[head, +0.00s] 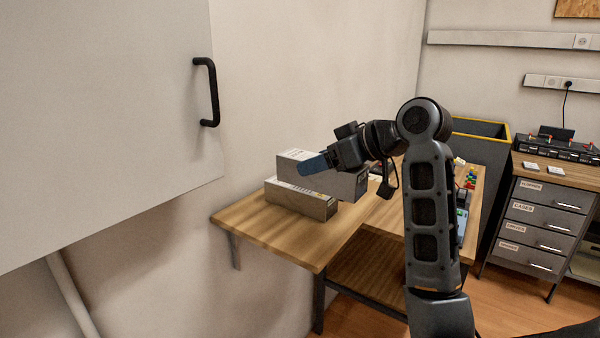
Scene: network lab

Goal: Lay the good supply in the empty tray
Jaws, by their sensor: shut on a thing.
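My gripper (313,165) shows a blue finger and is shut on a grey box-shaped supply (345,187), partly covering it. The held supply is just above a second, beige-grey box-shaped unit (302,204) on the wooden bench. I cannot tell whether the two touch. The lower unit has small markings on its front side, too small to read. Which supply is the good one cannot be told from this view. No empty tray can be made out; my arm hides part of the bench.
The wooden bench's left front corner (290,248) is bare. Small coloured items (470,178) lie on its right part. A dark bin with a yellow rim (487,128) stands behind. A labelled drawer cabinet (541,215) is at right. A large white panel with a black handle (208,92) fills the left.

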